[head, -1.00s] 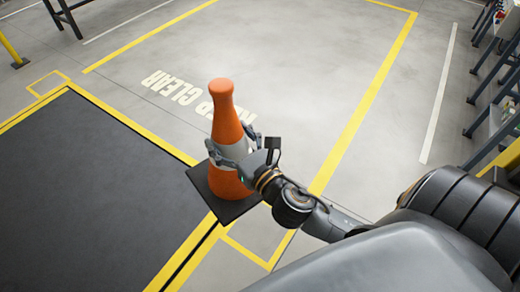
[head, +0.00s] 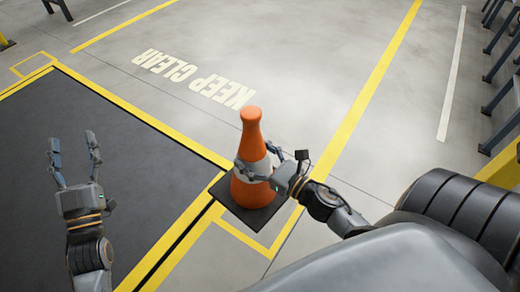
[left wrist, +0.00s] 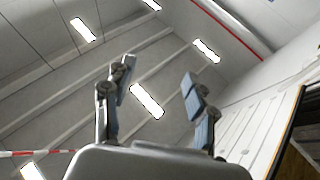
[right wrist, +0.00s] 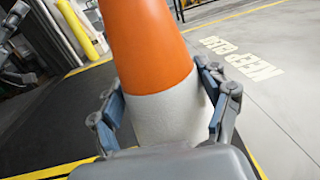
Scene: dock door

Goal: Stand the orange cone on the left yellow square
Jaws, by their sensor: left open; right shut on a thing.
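The orange cone (head: 251,130), with a pale band and a dark square base (head: 248,213), is roughly upright in the head view. My right gripper (head: 257,168) is shut around its band; the band also fills the space between the fingers in the right wrist view (right wrist: 172,110). The base covers part of a yellow outlined square (head: 269,253) near the front. I cannot tell whether the base touches the floor. The left yellow square (head: 33,62) is farther off at the upper left, empty. My left gripper (head: 74,162) is open and empty, over the dark plate.
A dark plate (head: 75,115) with yellow edging fills the left. Open grey floor with "KEEP CLEAR" lettering (head: 190,76) lies beyond the cone. Dark racks (head: 497,75) stand at the right edge, and table legs (head: 57,8) show at the upper left.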

